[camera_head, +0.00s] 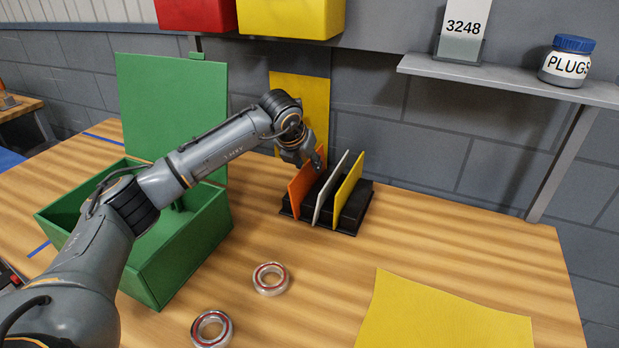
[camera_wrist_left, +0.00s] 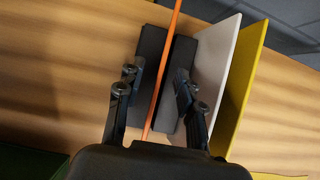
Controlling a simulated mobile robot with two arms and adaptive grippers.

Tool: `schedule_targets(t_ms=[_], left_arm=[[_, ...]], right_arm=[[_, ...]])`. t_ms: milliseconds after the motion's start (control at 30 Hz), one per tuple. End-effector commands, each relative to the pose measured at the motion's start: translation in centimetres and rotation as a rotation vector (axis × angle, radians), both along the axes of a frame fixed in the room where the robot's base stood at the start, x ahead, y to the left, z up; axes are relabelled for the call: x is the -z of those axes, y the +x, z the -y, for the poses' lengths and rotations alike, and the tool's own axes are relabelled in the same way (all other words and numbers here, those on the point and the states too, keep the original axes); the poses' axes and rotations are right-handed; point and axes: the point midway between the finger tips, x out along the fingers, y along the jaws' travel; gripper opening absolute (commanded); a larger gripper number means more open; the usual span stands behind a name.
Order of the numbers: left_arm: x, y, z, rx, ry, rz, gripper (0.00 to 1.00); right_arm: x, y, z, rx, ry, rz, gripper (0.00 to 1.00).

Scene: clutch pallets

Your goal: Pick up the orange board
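The orange board (camera_head: 302,192) stands upright in the left slot of a black rack (camera_head: 347,222), beside a white board (camera_head: 331,187) and a yellow board (camera_head: 348,188). My left gripper (camera_head: 316,160) is at the top of the orange board. In the left wrist view, the orange board (camera_wrist_left: 163,72) shows edge-on as a thin strip between the two fingers of my left gripper (camera_wrist_left: 160,88). The fingers are apart, with a gap on each side of the board. The right finger is close to the white board (camera_wrist_left: 214,62). My right gripper is not in view.
An open green box (camera_head: 190,250) stands left of the rack, under my left arm. Two ring bearings (camera_head: 270,279) (camera_head: 212,328) and a yellow sheet (camera_head: 440,315) lie on the wooden table. A shelf with a PLUGS jar (camera_head: 567,62) is at the upper right.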

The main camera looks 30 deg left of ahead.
Motion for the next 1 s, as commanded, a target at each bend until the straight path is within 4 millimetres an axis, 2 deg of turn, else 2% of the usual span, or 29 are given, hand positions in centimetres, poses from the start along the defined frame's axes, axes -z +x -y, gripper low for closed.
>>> schedule_targets(t_ms=[100,300,367,500,1000], left_arm=[[0.65,0.37,0.04,0.0,0.0,0.0,0.37],[0.72,0.39,0.01,0.0,0.0,0.0,0.37],[0.71,0.4,0.01,0.0,0.0,0.0,0.27],[0.69,0.39,0.0,0.0,0.0,0.0,0.0],[0.35,0.41,-0.39,-0.006,0.006,0.002,0.0]], right_arm=[[-0.14,-0.01,-0.01,0.0,0.0,0.0,0.4],[-0.09,-0.02,-0.02,0.001,0.0,0.0,0.4],[-0.09,-0.03,-0.05,0.001,0.001,-0.001,0.4],[-0.09,-0.03,-0.17,0.002,0.002,0.0,0.4],[-0.23,0.0,-0.38,0.003,0.004,0.0,0.4]])
